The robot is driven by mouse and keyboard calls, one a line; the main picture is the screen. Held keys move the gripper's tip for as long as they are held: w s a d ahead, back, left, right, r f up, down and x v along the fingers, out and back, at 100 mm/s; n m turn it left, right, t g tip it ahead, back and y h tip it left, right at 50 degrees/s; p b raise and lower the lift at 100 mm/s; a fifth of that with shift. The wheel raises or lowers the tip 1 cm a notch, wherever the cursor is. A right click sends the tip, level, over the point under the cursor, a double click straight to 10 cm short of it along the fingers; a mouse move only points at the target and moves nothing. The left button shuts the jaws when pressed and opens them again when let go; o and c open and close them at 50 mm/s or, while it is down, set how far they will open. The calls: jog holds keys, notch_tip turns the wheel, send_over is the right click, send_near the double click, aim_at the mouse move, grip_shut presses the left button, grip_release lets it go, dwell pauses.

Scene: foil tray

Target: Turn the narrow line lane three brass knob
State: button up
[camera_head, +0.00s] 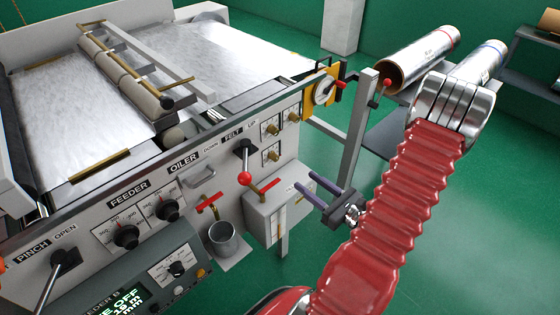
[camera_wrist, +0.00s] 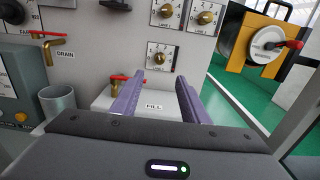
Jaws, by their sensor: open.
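Three small brass knobs sit on white dial plates on the grey machine panel. The lower one (camera_wrist: 162,57) stands alone below the other two, and the small label under its dial seems to read lane 3. It also shows in the head view (camera_head: 271,155). The upper two are the left knob (camera_wrist: 166,12) and the right knob (camera_wrist: 206,18). My gripper (camera_head: 304,180) is open and empty, its purple fingers apart. In the wrist view my gripper (camera_wrist: 160,82) has its fingertips just below the lower knob, which is uncovered. It stands short of the panel, touching no knob.
A white box marked FILL with a red-handled tap (camera_head: 266,185) juts out below the knobs. A grey cup (camera_head: 222,238) and red-handled drain tap (camera_head: 209,203) are left. A red-ball lever (camera_head: 244,178) projects nearby. A yellow bracket with a round dial (camera_head: 323,90) stands right.

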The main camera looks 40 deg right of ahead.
aim_at(277, 160)
jog(key=shift+w+a, duration=0.2)
jog(key=shift+w, duration=6.55)
